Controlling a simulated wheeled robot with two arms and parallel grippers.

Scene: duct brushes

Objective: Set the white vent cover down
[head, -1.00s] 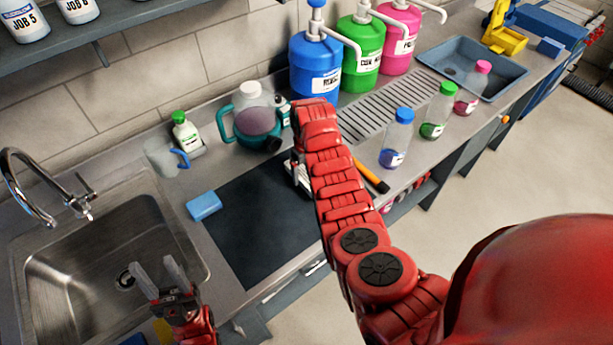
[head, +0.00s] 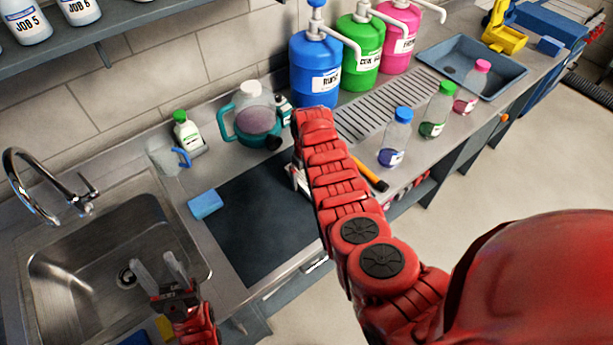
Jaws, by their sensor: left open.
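My left gripper (head: 155,262) is open and empty over the front right part of the sink. My right arm reaches over the right edge of the dark mat (head: 262,215), and its gripper is hidden behind the red arm links. A small pale piece (head: 301,180) shows at the left edge of that arm, over the mat's right side. It may be part of the white vent cover, but too little shows to tell, or to tell whether it is held. No other part of a vent cover shows.
An orange-and-black tool (head: 371,174) and a blue-capped bottle (head: 396,140) are right of my arm. The mat's middle is clear.

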